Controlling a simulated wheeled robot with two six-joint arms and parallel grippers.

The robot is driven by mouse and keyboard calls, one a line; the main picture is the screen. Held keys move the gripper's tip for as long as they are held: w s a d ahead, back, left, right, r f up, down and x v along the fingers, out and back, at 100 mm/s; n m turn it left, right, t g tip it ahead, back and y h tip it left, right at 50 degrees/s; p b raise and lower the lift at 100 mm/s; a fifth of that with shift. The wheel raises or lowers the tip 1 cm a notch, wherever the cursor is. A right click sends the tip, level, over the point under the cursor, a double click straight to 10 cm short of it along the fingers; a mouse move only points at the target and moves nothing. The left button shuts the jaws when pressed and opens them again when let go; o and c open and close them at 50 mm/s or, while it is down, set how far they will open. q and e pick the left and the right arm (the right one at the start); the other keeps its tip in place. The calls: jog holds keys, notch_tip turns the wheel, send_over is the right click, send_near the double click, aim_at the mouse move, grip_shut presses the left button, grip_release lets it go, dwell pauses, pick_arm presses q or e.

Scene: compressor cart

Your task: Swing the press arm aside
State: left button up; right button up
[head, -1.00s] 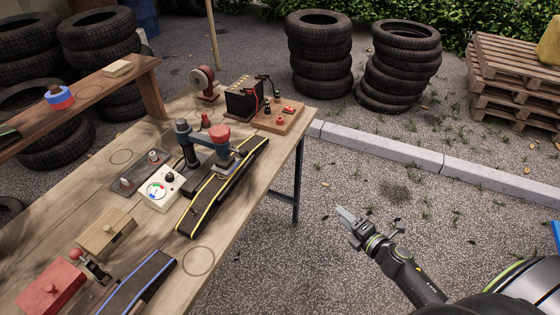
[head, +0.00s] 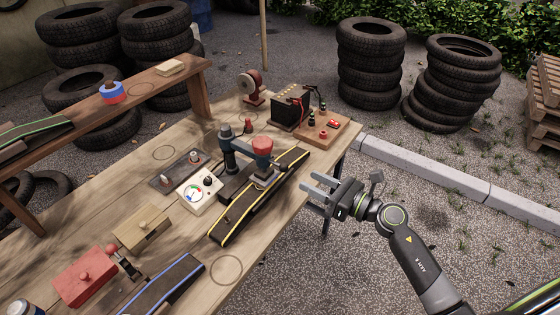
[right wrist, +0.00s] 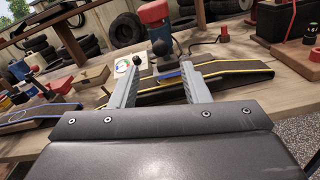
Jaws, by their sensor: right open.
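The press arm (head: 240,147) is a grey bar running from a dark upright post (head: 227,150) to a red-topped head (head: 262,145). The head sits over a black ramp-like piece with yellow edges (head: 236,218). My left gripper is not in view.
On the table (head: 205,291) are a white gauge box (head: 199,194), a wooden box (head: 141,229), a red box (head: 86,277) and a blue-edged strip (head: 162,284). A black battery (head: 290,112) stands behind the press. Stacked tires (head: 371,60) stand on the gravel.

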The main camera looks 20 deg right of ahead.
aim_at(280, 166)
jog(key=p+x, duration=0.1)
jog(key=x, duration=0.9)
jog(key=shift+w+a+p, duration=0.25)
jog(key=shift+w+p, duration=0.05)
jog(key=shift+p, duration=0.1)
grip_shut()
